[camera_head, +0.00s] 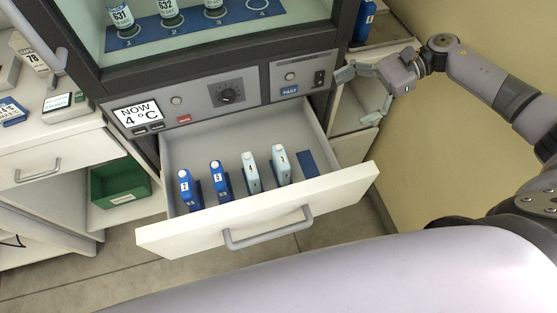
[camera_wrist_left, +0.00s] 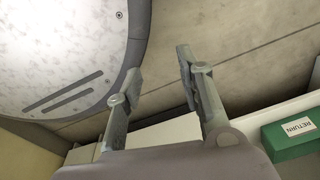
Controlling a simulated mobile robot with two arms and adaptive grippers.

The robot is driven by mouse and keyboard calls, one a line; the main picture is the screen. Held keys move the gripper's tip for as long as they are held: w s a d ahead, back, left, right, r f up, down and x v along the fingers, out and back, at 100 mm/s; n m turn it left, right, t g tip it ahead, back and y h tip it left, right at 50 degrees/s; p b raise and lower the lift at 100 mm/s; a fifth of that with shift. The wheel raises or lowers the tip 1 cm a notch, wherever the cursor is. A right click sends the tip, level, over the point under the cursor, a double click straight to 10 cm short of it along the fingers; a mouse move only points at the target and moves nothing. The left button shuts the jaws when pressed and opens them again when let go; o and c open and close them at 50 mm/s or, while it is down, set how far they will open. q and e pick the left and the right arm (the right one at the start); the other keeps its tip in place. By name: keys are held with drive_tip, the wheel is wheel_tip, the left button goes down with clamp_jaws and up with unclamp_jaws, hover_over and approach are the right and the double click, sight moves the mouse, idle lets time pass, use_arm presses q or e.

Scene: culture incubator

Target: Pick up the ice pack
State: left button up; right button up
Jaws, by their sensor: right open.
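Several upright ice packs stand in a row in the open drawer (camera_head: 262,212) in the head view: two dark blue ones (camera_head: 184,187) (camera_head: 216,178) at left and two pale blue ones (camera_head: 250,172) (camera_head: 280,164) at right. A blue slot (camera_head: 308,163) at the right end is empty. Another blue item, possibly an ice pack (camera_head: 363,20), stands on a shelf at upper right. My right gripper (camera_head: 354,98) is open and empty, right of the control panel and below that shelf. My left gripper (camera_wrist_left: 158,64) is open and empty in the left wrist view, away from the packs.
The incubator (camera_head: 225,95) above the drawer shows "NOW 4 °C" and holds vials behind glass. A green box (camera_head: 120,184), labelled RETURN in the left wrist view (camera_wrist_left: 294,135), sits on a low shelf at left. A side counter (camera_head: 70,125) is at left, a wall (camera_head: 440,140) at right.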

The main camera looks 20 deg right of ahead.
use_arm(q)
drive_tip(key=w+d+r+t+b, duration=0.15)
drive_tip(key=w+r+b, duration=0.25)
drive_tip(key=w+b, duration=0.95)
use_arm(e)
drive_tip(key=f, duration=1)
drive_tip(key=f+b, duration=0.1)
drive_tip(key=f, duration=0.5)
drive_tip(key=shift+w+a, duration=0.25)
drive_tip(key=shift+a, duration=0.05)
approach(281, 162)
drive_tip(key=w+a+f, duration=0.2)
drive_tip(key=a+f, duration=0.1)
drive_tip(key=f, duration=0.2)
drive_tip(key=x, duration=0.2)
drive_tip(key=p+x, duration=0.1)
drive_tip(key=x, duration=0.2)
drive_tip(key=shift+s+a, duration=0.2)
drive_tip(key=shift+a, duration=0.3)
use_arm(q)
drive_tip(key=shift+g, duration=0.35)
drive_tip(key=s+f, duration=0.1)
drive_tip(key=f, duration=0.1)
drive_tip(key=s+f, duration=0.2)
drive_tip(key=shift+f, duration=0.1)
use_arm(e)
drive_tip(key=shift+f, duration=0.1)
drive_tip(key=shift+c, duration=0.2)
